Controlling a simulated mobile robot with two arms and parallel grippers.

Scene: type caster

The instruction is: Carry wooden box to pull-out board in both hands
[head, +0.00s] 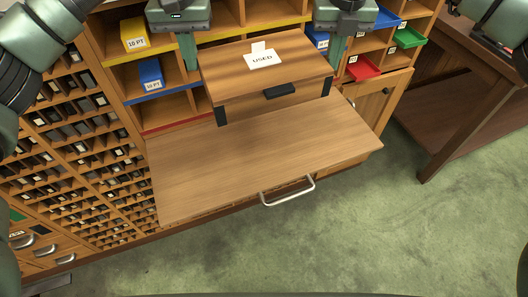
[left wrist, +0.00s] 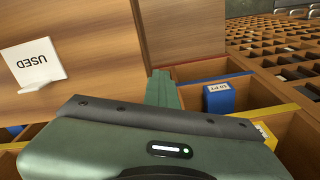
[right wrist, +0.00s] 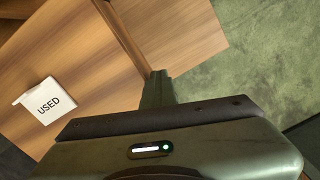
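The wooden box (head: 225,88), with a white USED card on its lid and a black pull on its front, is between my two grippers. It is over the back part of the pull-out board (head: 250,160); I cannot tell whether it touches the board. My left gripper (head: 191,64) has its fingers together against the box's left side. My right gripper (head: 337,66) has its fingers together against the right side. Both wrist views show the lid (left wrist: 100,50) (right wrist: 75,55) beside the green fingers. Neither gripper has the box between its own fingers.
The board is bare in front, with a metal handle (head: 288,192) on its front edge. Behind are shelves with yellow, blue, red and green bins (head: 364,68). A type case (head: 80,130) stands at the left, a brown table (head: 470,90) at the right. Green floor (head: 400,230) is clear.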

